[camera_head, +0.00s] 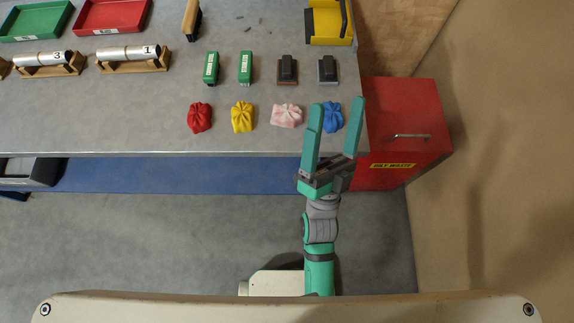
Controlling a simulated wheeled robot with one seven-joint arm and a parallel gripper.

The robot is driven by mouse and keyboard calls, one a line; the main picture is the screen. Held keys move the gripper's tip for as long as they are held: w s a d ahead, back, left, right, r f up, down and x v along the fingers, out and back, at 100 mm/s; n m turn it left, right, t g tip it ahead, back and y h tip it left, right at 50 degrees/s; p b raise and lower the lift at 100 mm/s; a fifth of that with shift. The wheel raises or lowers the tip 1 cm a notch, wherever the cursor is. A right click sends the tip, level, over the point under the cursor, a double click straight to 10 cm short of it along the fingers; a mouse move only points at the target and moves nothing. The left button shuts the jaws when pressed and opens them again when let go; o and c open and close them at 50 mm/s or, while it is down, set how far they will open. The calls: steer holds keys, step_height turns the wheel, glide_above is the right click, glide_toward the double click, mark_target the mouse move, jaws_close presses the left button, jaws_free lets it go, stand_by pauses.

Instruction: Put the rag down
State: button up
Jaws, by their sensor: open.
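Several crumpled rags lie in a row near the front edge of the grey bench (110,128): a red rag (199,117), a yellow rag (242,117), a pink rag (286,116) and a blue rag (331,118). My gripper (335,127) is open, its two green fingers spread and pointing toward the bench. In the picture the fingers lie on either side of the blue rag and cover part of its edges. I cannot tell how high the fingers are above the rag, or whether they touch it.
A red oily-waste bin (405,115) with a handle stands right of the bench. Behind the rags are green boxes (211,68), dark blocks (287,70) and a yellow object (324,24). Labelled rolls (128,53) and green and red trays (112,14) sit left.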

steer(key=s+a+f+n+g+y, duration=0.1)
steer(key=s+a+f+n+g, duration=0.2)
steer(key=f, duration=0.5)
steer(key=s+a+f+n+g+y, duration=0.1)
steer(key=s+a+f+n+g, duration=0.2)
steer(key=s+f, duration=0.5)
steer(key=s+a+f+n+g+y, duration=0.1)
steer(key=s+a+f+n+g, duration=0.2)
steer(key=f, duration=0.6)
steer(key=s+n+g, duration=0.2)
steer(key=s+g, duration=0.1)
steer(key=shift+s, duration=0.15)
